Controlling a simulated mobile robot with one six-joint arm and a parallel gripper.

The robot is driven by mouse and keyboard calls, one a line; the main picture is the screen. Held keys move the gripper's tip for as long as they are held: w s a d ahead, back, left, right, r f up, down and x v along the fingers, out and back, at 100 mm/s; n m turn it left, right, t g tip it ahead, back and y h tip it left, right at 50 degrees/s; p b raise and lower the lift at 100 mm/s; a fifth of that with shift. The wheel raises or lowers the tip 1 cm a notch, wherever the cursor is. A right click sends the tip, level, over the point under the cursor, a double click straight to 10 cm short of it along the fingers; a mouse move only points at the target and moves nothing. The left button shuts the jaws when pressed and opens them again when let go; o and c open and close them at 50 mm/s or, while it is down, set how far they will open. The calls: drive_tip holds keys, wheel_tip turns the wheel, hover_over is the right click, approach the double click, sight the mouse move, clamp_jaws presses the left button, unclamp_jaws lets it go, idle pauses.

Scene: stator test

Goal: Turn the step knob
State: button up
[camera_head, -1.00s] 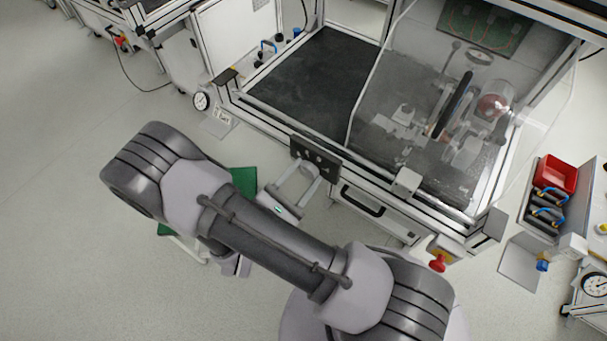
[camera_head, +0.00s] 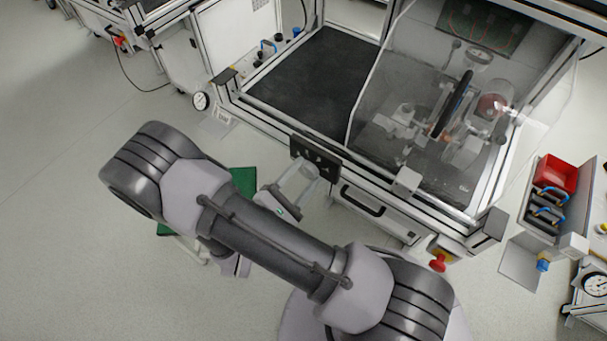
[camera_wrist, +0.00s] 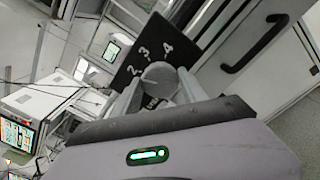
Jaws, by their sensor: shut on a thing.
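The step knob (camera_wrist: 160,75) is a grey, round-topped piece on a dark panel (camera_wrist: 155,32) marked with white 2, 3 and 4 in the wrist view. In the head view the panel (camera_head: 328,150) is on the front of the bench frame. My gripper (camera_wrist: 158,88) has one finger on each side of the knob and is shut on it. In the head view my gripper (camera_head: 306,174) reaches up to the panel. The knob's pointer and exact setting cannot be made out.
A black drawer handle (camera_head: 362,200) is right of the panel. A clear cover (camera_head: 400,75) stands over the bench's right half. A red emergency button (camera_head: 437,263) is at the lower right. A red bin (camera_head: 556,173) is farther right. Floor at left is free.

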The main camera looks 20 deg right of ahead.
drive_tip(key=o, duration=1.4)
drive_tip(key=shift+a, duration=0.1)
drive_tip(key=p+v, duration=0.3)
drive_tip(key=v, duration=1.4)
drive_tip(key=shift+s+p, duration=0.15)
drive_tip(key=shift+p, duration=0.2)
